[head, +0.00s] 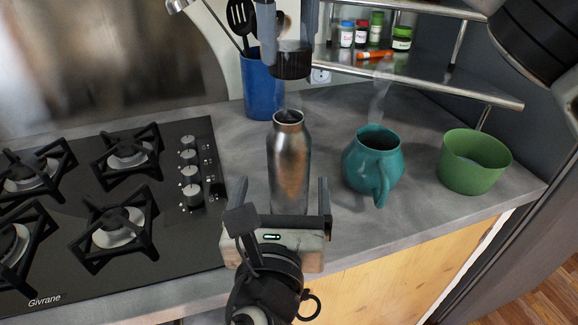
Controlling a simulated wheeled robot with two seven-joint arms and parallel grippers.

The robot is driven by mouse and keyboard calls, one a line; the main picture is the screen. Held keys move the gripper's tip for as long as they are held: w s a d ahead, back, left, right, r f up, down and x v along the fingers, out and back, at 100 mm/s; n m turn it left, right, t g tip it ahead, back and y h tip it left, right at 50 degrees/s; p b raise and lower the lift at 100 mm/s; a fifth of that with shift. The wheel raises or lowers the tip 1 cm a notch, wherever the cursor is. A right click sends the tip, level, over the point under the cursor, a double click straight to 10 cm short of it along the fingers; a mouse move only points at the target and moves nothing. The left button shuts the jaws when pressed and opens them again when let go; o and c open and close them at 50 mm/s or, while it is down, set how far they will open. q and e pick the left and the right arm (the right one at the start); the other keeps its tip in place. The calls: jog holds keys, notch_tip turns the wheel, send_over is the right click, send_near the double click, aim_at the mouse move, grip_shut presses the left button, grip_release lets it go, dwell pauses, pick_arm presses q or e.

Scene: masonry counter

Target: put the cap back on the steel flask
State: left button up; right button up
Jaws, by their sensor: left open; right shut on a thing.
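The steel flask (289,160) stands upright on the grey counter, its mouth uncovered. My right gripper (287,33) is at the top of the head view, shut on the dark cap (290,62). The cap is held above the flask's mouth, with a clear gap between them. My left gripper (282,194) is open in front of the flask. Its two fingers point toward the flask, one on each side of its lower part. The flask's base is partly hidden by this gripper, and I cannot tell whether the fingers touch it.
A teal jug (370,162) and a green bowl (473,162) stand to the right. A blue utensil holder (261,92) is behind the flask. The black gas hob (110,200) fills the left. A corner shelf (430,75) with small jars is at the back right.

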pick_arm(q)
jog(key=shift+s+d+r+m, duration=0.15)
jog(key=shift+r+m, duration=0.05)
jog(key=shift+m, duration=0.1)
pick_arm(e)
jog(key=shift+s+r, duration=0.1)
jog(key=shift+s, duration=0.05)
pick_arm(q)
jog(key=w, duration=0.8)
jog(key=w+d, duration=0.1)
jog(key=w, duration=0.3)
jog(key=c, duration=1.5)
pick_arm(e)
send_over(288, 116)
jog(key=shift+f, duration=2.55)
jog(key=shift+f, duration=0.1)
